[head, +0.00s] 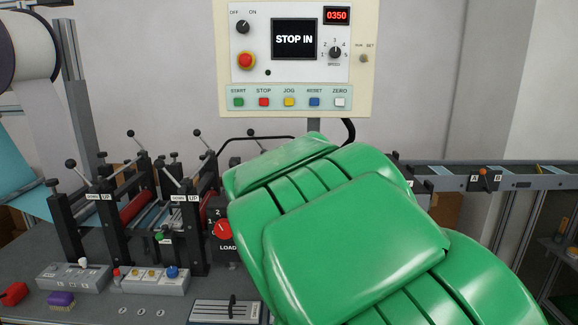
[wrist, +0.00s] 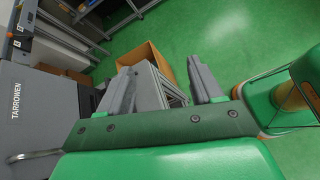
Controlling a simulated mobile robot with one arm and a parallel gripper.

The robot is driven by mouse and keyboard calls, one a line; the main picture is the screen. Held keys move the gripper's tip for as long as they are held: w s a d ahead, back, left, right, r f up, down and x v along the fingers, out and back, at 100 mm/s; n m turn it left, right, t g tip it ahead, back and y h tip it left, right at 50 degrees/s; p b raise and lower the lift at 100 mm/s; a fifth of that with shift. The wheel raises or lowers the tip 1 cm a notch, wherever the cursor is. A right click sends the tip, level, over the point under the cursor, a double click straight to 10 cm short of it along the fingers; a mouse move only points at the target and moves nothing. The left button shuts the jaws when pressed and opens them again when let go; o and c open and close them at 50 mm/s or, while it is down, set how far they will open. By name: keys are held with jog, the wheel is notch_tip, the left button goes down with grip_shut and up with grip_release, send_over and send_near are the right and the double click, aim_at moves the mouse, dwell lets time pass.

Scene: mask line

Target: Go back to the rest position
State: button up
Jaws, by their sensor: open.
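My gripper (wrist: 159,66) shows in the wrist view, its two grey fingers wide apart with nothing held between them. Below the fingers are a grey metal frame and an open cardboard box (wrist: 145,52) near the green floor (wrist: 220,25). In the head view my green arm fills the lower middle and right, in front of the machine. My gripper cannot be made out in that view.
A control panel (head: 358,72) reads "STOP IN" and 0350. The roller machine (head: 110,215) with black-knobbed levers stands at left on a grey bench (head: 40,240). A rail (head: 530,182) runs at right. A grey TARROWEN housing (wrist: 40,110) is left of my gripper.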

jog(key=s+a+f+m+y, duration=0.1)
jog(key=s+a+m+y, duration=0.1)
jog(key=s, duration=0.6)
jog(key=s+a+f+m+y, duration=0.1)
jog(key=s+a+m+y, duration=0.2)
jog(key=s+m+y, duration=0.2)
jog(key=s+a+f+m+g+y, duration=0.1)
jog(key=s+m+y, duration=0.3)
jog(key=s, duration=0.9)
jog(key=a+m, duration=0.1)
jog(key=m, duration=0.2)
jog(key=shift+a+f, duration=0.3)
